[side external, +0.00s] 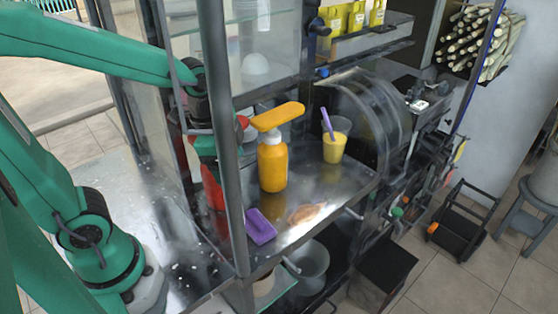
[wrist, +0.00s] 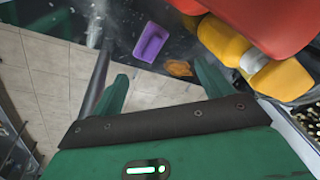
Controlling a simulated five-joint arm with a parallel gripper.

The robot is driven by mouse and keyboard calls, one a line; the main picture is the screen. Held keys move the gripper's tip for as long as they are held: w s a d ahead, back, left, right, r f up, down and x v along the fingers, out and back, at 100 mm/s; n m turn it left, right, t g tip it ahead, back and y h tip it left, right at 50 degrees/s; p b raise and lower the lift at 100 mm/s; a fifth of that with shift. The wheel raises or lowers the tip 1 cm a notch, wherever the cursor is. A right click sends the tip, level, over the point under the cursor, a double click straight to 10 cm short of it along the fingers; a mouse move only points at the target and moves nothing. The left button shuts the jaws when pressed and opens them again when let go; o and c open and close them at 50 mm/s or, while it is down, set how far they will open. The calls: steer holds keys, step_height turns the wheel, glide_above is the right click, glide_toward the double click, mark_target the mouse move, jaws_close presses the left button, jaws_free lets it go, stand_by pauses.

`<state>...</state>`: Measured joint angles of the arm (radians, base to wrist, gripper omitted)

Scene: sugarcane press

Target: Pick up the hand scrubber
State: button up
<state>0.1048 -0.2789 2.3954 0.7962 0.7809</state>
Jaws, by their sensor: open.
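The hand scrubber, which I take to be the purple block (side external: 260,226), lies on the metal counter near its front edge, right of the upright post. In the wrist view the purple block (wrist: 151,42) shows beyond and between my fingertips. My gripper (wrist: 162,82) is open, with its two green fingers apart and nothing between them. It is apart from the block. In the side view my gripper's end is largely hidden behind the post and cannot be made out clearly.
An orange pump bottle (side external: 272,163) stands behind the block. A yellow cup (side external: 334,147) with a purple straw or spoon stands farther right. A flat brownish-orange item (side external: 306,214) lies right of the block. The metal post (side external: 222,130) rises left of the block. A red object (wrist: 265,22) is close at upper right.

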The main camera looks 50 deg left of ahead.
mark_target(256, 217)
steer(key=d+f+m, duration=0.1)
steer(key=f+m, duration=0.1)
steer(key=w+d+f+m+g, duration=0.1)
steer(key=f+m, duration=0.2)
steer(key=w+f+m+g, duration=0.1)
steer(key=f+m, duration=0.1)
steer(key=f, duration=0.1)
steer(key=shift+w+d+f+m, duration=0.1)
steer(key=shift+w+d+m, duration=0.2)
steer(key=shift+d, duration=0.1)
steer(key=shift+d+f+m+g, duration=0.2)
steer(key=shift+f+m+g, duration=0.1)
steer(key=shift+f+m, duration=0.4)
steer(key=shift+f, duration=1.25)
steer(key=shift+w+f, duration=0.15)
steer(key=shift+f, duration=1.15)
steer(key=shift+w+f, duration=0.1)
steer(key=shift+f, duration=1.2)
steer(key=c, duration=1.1)
